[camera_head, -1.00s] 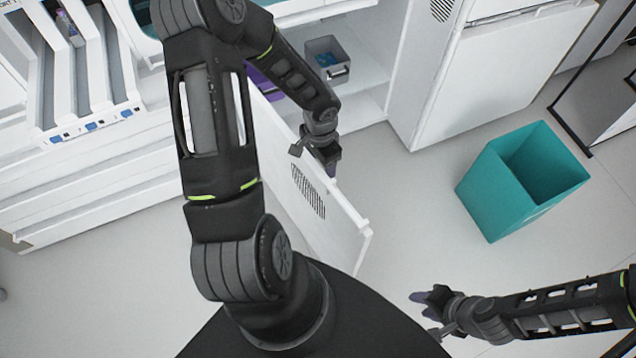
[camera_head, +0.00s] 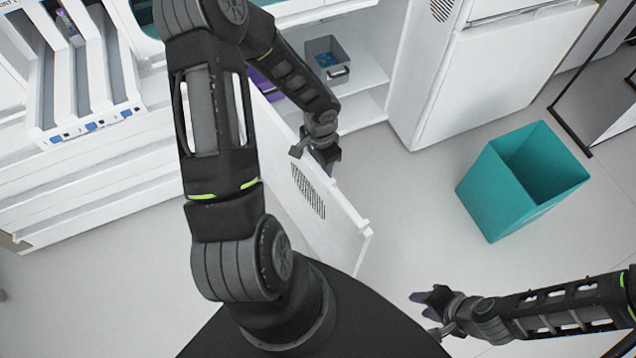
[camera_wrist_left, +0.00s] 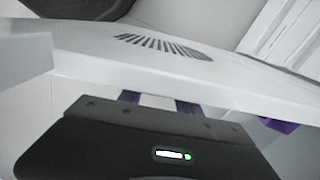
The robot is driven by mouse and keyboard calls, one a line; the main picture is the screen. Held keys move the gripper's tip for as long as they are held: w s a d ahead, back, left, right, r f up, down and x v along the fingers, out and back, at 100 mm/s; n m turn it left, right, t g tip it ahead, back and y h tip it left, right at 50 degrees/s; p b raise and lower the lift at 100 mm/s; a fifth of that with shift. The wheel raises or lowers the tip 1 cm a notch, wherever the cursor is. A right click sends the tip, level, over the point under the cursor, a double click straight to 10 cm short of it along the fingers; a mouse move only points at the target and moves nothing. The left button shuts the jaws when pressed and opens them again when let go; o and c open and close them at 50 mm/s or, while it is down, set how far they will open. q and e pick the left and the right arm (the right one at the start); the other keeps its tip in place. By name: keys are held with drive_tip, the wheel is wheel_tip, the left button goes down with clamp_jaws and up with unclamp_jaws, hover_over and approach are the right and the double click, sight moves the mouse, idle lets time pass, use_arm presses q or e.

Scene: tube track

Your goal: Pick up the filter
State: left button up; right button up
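I cannot make out a thing that is clearly the filter. A purple object (camera_head: 266,92) shows partly inside the open cabinet, mostly hidden behind my left arm; a purple piece (camera_wrist_left: 278,125) also shows at the right in the left wrist view. My left gripper (camera_head: 327,160) is beside the open cabinet door (camera_head: 318,205), near its top edge. In the left wrist view its two purple fingers (camera_wrist_left: 158,101) are apart and empty, with the door just beyond. My right gripper (camera_head: 424,304) is low at the right over the floor, with its fingers apart and empty.
A grey bin with something blue (camera_head: 328,60) stands on the cabinet shelf. A teal bin (camera_head: 515,190) stands on the floor at the right, before a white cabinet (camera_head: 480,75). A white rack (camera_head: 75,70) is at the upper left. The middle floor is clear.

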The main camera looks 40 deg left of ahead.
use_arm(q)
clamp_jaws()
drive_tip(key=shift+r, duration=0.1)
idle(0.3)
drive_tip(key=shift+r, duration=0.8)
wheel_tip(320, 180, up, 26)
drive_tip(key=p, duration=0.2)
drive_tip(key=shift+r, duration=0.15)
drive_tip(key=shift+r, duration=0.2)
idle(0.3)
